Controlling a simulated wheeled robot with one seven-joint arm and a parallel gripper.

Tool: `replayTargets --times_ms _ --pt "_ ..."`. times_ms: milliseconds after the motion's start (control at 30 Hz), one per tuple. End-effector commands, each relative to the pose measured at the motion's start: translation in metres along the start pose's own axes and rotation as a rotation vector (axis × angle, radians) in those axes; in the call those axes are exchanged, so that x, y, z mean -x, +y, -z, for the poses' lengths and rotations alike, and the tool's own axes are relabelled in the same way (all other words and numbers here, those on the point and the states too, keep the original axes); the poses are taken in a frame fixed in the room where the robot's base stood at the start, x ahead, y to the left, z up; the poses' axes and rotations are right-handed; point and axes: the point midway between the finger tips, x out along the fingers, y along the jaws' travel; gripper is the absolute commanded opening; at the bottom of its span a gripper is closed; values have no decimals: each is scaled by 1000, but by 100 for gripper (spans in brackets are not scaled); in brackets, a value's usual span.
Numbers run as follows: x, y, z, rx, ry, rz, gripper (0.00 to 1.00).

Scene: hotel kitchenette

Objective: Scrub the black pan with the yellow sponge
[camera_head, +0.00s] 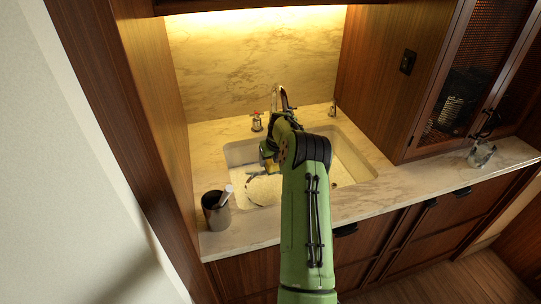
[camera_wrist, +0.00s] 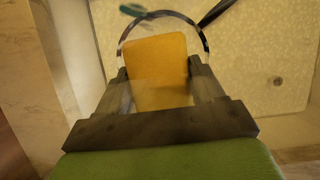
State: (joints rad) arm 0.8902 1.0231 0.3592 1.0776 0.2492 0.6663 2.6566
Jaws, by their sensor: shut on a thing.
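My gripper (camera_wrist: 159,72) is shut on the yellow sponge (camera_wrist: 157,60), which stands out between its two dark fingers. In the head view my gripper (camera_head: 268,156) is over the left part of the sink, partly hidden by my arm. Beyond the sponge, the pan shows as a thin dark round rim (camera_wrist: 165,14) with a dark handle (camera_wrist: 213,14) toward the upper right; its inside looks pale. In the head view its rim (camera_head: 249,186) lies in the sink, partly hidden. The sponge overlaps the pan in the wrist view; I cannot tell whether they touch.
The pale sink (camera_head: 355,165) has a drain (camera_wrist: 278,81) and a metal faucet (camera_head: 276,98) behind. A dark cup (camera_head: 216,213) with a white-handled item stands at the counter's front left. A small teal thing (camera_wrist: 132,9) shows near the pan's rim. The right counter is mostly clear.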

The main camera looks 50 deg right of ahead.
Motion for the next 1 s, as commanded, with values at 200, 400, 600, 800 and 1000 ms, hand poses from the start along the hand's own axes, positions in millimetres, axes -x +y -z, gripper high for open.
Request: replayTargets --times_ms 200,400,600,800,1000 --pt "-40 1 17 0 1 -1 43" --pt "-46 1 19 1 0 -1 43" --pt "-68 1 28 2 0 0 43" --pt "-95 1 40 3 0 -1 43" --pt "-118 1 49 1 0 -1 43"
